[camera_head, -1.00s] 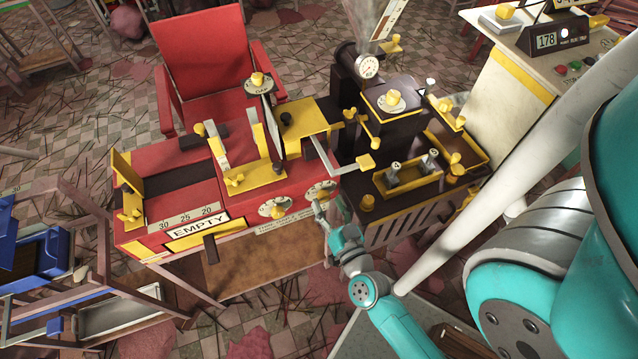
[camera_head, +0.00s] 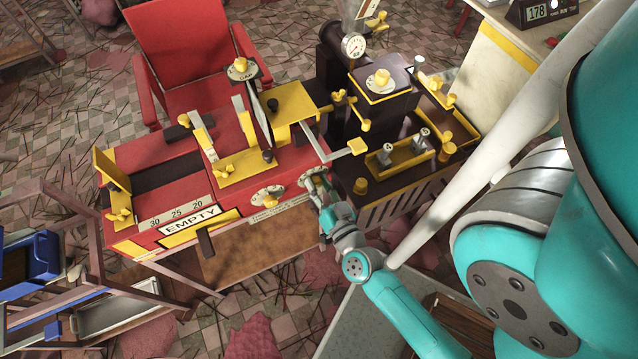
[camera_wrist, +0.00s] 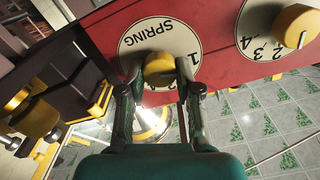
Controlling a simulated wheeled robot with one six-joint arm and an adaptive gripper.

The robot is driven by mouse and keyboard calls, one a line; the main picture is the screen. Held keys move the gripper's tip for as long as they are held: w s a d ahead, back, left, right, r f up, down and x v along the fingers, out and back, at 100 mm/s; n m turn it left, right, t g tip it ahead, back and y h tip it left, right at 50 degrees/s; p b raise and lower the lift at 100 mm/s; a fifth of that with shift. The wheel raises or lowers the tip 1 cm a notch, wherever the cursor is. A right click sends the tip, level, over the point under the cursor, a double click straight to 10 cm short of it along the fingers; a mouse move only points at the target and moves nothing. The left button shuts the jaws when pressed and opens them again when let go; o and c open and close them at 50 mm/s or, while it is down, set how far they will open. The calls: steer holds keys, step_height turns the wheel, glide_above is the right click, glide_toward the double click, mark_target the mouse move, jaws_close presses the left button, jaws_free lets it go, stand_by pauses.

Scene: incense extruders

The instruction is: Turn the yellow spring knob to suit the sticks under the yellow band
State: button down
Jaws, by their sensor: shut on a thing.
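The yellow spring knob (camera_wrist: 158,68) sits on a white round dial (camera_wrist: 135,42) marked SPRING, on the red machine's front. A 1 and a 2 show on the dial's right side; my gripper hides its lower part. My gripper (camera_wrist: 160,72) has a finger on each side of the knob and is shut on it. In the head view my gripper (camera_head: 318,184) is at the right-hand dial of the red machine (camera_head: 232,207), covering much of that dial. I cannot make out sticks under a yellow band, nor which number the knob points to.
A second numbered dial with a yellow knob (camera_wrist: 295,25) is close beside; it also shows in the head view (camera_head: 267,196). A dark machine with yellow fittings (camera_head: 400,185) stands close right of my gripper. An EMPTY sign (camera_head: 190,226) is on the red front.

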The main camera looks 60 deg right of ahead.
steer(key=shift+f+m, duration=0.1)
steer(key=shift+m, duration=3.3)
steer(key=c, duration=0.8)
jaws_free()
steer(key=shift+s, duration=0.15)
steer(key=shift+v, duration=3.65)
